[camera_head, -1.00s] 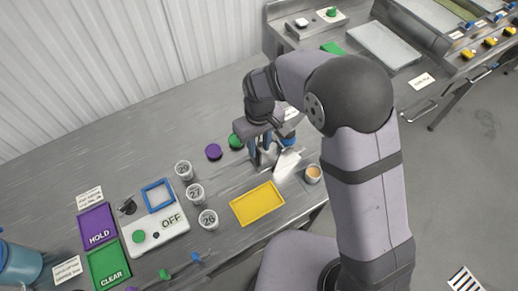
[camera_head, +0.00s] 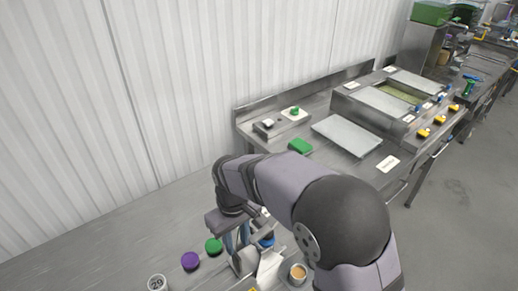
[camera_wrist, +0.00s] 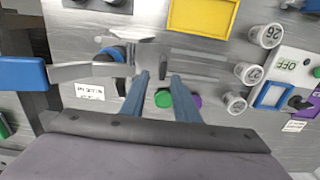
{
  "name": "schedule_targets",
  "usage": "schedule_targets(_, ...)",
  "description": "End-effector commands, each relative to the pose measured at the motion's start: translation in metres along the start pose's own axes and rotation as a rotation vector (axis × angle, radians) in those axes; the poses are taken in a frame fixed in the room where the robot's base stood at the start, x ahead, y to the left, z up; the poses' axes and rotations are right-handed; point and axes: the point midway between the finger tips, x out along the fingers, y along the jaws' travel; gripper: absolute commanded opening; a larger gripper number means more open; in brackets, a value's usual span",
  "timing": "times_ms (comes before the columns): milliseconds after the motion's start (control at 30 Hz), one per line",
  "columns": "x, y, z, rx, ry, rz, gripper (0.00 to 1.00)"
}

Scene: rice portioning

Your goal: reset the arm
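My gripper (camera_head: 240,258) is low over the near bench, seen from behind my arm in the head view. In the wrist view its two blue fingers (camera_wrist: 160,82) stand apart with nothing clearly held between them. A metal scoop-like tool (camera_head: 268,268) is just right of the gripper in the head view. In the wrist view, a metal piece (camera_wrist: 85,71) with a blue handle (camera_wrist: 22,73) lies left of the fingers. Whether these are the same tool is unclear. My arm hides part of the bench.
A green disc (camera_head: 213,245), purple disc (camera_head: 190,261) and cup (camera_head: 157,283) are left of the gripper. A brown-filled cup (camera_head: 298,273) is right. The wrist view shows a yellow tray (camera_wrist: 203,15), numbered cups and a scale (camera_wrist: 296,68). A second bench (camera_head: 330,110) stands behind.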

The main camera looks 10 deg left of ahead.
Motion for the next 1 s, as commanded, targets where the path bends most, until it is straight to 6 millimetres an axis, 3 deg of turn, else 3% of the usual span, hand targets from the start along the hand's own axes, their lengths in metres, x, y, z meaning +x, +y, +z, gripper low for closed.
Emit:
schedule_targets(167, -0.006, 0.027, 0.023, 0.007, -0.002, -0.015, 0.28)
schedule_targets(267, -0.011, 0.051, 0.048, 0.009, 0.0, -0.03, 0.28)
schedule_targets(367, -0.011, 0.075, 0.086, 0.146, -0.001, -0.023, 0.28)
schedule_targets(500, -0.011, 0.103, 0.151, 0.376, 0.0, -0.014, 0.28)
schedule_targets(600, -0.007, 0.111, 0.195, 0.528, 0.001, -0.008, 0.28)
schedule_targets(733, -0.001, 0.112, 0.237, 0.677, 0.0, -0.002, 0.28)
schedule_targets(833, 0.003, 0.109, 0.257, 0.747, -0.001, 0.001, 0.28)
schedule_targets(1000, 0.005, 0.107, 0.268, 0.791, -0.002, 0.002, 0.28)
